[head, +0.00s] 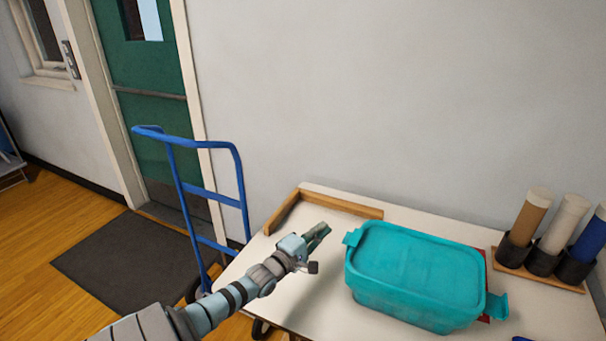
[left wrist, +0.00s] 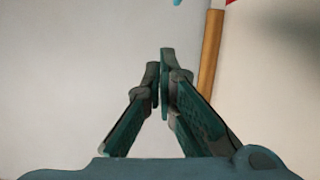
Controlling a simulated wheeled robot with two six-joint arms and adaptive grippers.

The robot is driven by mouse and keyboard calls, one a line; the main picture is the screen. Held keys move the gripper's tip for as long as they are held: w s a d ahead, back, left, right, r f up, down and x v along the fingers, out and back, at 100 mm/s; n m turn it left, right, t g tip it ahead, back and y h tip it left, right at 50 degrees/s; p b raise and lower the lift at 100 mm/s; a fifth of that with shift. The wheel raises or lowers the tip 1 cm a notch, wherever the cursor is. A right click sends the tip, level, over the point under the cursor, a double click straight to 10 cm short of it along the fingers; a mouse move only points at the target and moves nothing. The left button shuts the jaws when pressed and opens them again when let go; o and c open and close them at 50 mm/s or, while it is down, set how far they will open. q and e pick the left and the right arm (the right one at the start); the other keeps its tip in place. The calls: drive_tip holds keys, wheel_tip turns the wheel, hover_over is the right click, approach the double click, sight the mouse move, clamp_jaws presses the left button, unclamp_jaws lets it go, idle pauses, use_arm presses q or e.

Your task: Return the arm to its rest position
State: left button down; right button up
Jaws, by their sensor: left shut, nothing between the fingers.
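My left arm comes in from the bottom left of the head view. Its gripper (head: 322,232) is over the left part of the white table (head: 325,286), left of the teal lidded bin and apart from it. In the left wrist view the two fingers (left wrist: 160,62) come together at the tips, with nothing between them. My right gripper is not in view.
The teal bin (head: 415,268) stands on the table, its lid on. A wooden corner strip (head: 345,206) lies at the back left. Several tubes stand in a holder (head: 540,262) at the right. A blue hand truck (head: 205,190) stands left of the table, near a green door (head: 150,92).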

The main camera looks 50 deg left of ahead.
use_arm(q)
drive_tip(key=s+d+p, duration=0.1)
drive_tip(key=s+p, duration=0.4)
drive_tip(key=s, duration=0.5)
drive_tip(key=shift+s+d+f, duration=0.1)
drive_tip(key=shift+f, duration=0.1)
